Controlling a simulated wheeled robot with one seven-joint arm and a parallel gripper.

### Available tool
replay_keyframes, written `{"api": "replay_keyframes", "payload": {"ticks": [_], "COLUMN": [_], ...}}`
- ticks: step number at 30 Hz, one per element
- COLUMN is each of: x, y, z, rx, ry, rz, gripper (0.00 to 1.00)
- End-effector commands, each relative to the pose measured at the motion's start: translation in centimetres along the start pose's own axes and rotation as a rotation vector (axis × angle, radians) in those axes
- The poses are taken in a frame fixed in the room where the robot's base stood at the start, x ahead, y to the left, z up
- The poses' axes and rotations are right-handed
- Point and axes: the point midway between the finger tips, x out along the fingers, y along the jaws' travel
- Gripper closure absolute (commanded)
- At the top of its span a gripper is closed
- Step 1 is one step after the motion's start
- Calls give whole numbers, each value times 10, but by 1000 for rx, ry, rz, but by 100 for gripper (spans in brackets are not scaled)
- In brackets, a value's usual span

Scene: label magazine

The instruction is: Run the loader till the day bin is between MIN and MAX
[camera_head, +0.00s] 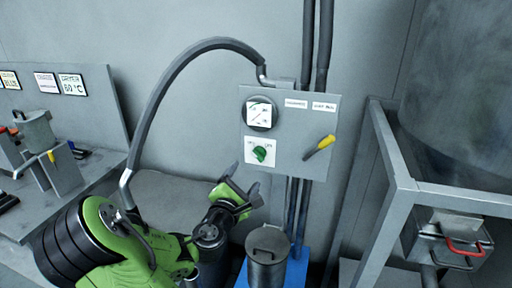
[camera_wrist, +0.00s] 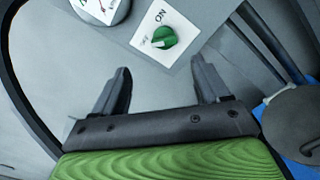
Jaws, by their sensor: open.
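A grey panel (camera_head: 290,150) on the wall carries a round gauge (camera_head: 259,113), a green rotary knob (camera_head: 262,153) on a white plate, and a yellow-handled lever (camera_head: 320,146). In the wrist view the knob (camera_wrist: 164,38) sits beside the word ON; its exact setting is hard to tell. My gripper (camera_head: 244,181) is open and empty, just below the panel. In the wrist view its two fingers (camera_wrist: 162,68) point toward the knob, apart from it. No MIN or MAX marks are readable, so I cannot tell which vessel is the day bin.
A lidded grey canister (camera_head: 267,246) stands below the panel by a blue base. A thick hose (camera_head: 160,90) arches to the panel. At right, a grey frame (camera_head: 384,150) holds a large cylinder (camera_head: 462,80) above a red-handled box (camera_head: 462,247). A bench with labelled plates (camera_head: 72,84) is at left.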

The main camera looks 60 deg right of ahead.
Motion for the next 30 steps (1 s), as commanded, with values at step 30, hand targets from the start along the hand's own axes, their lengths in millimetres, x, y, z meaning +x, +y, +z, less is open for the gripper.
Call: {"api": "replay_keyframes", "payload": {"ticks": [30], "x": [116], "y": [-7], "z": [-4], "rx": [5], "ry": [14], "rz": [-12], "gripper": [42]}}
